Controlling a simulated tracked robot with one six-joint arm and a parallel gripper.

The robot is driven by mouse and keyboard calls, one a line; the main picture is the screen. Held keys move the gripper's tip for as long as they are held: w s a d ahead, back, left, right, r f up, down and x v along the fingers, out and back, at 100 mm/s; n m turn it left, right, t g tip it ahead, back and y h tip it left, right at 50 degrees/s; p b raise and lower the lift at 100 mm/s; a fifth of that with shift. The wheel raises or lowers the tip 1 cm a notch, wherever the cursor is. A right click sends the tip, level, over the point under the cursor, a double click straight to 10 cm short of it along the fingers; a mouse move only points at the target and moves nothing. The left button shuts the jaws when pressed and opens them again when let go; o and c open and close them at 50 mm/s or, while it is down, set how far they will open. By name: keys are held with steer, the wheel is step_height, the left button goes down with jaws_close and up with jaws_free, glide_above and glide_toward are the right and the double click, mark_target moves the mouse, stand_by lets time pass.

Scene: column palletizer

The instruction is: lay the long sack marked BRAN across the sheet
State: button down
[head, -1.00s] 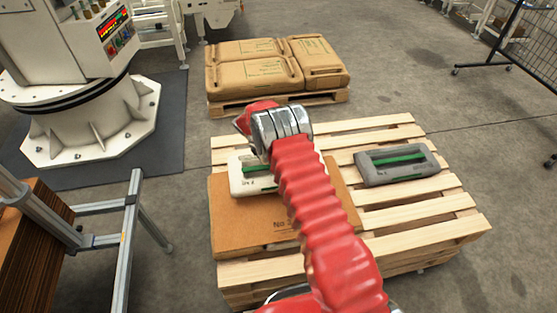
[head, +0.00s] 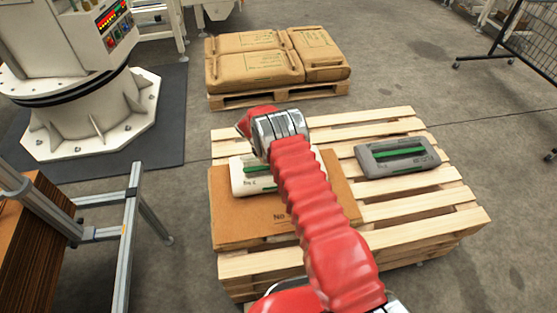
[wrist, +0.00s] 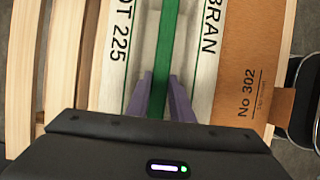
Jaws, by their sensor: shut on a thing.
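The long white sack marked BRAN (head: 249,180) has a green stripe and lies level over the far part of the brown sheet (head: 235,222) on the near pallet. Its right part is hidden behind my red arm in the head view. In the wrist view, my gripper (wrist: 163,98) is shut on the sack (wrist: 135,60) at its green stripe. BRAN and LOT 225 show on either side. The sheet (wrist: 257,60), marked No 302, shows to the right of the sack. I cannot tell whether the sack rests on the sheet or hangs just above it.
A grey sack (head: 397,155) with a green stripe lies on the right of the slatted pallet (head: 435,207). Several brown sacks (head: 270,62) sit on a pallet behind. A white machine base (head: 85,120) and a metal frame (head: 128,235) stand to the left.

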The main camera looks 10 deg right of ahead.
steer(key=shift+w+f, duration=0.1)
steer(key=shift+w, duration=0.05)
steer(key=c, duration=2)
jaws_free()
steer(key=shift+f, duration=0.2)
steer(key=o, duration=0.4)
steer(key=shift+o, duration=0.2)
steer(key=v, duration=1.2)
